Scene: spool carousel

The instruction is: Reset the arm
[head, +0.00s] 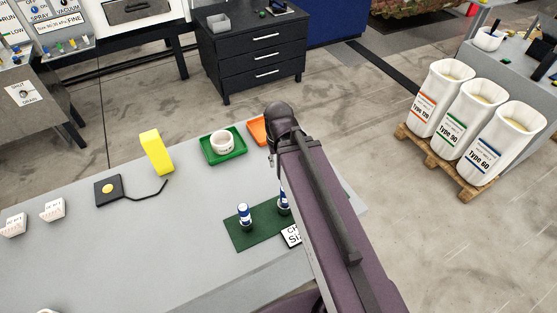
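My arm (335,220) reaches up from the bottom of the head view over the right part of the grey table. Its dark upper joint (281,120) is near the orange tray. My gripper does not show; it is out of view or hidden behind the arm, so I cannot see whether it holds anything.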

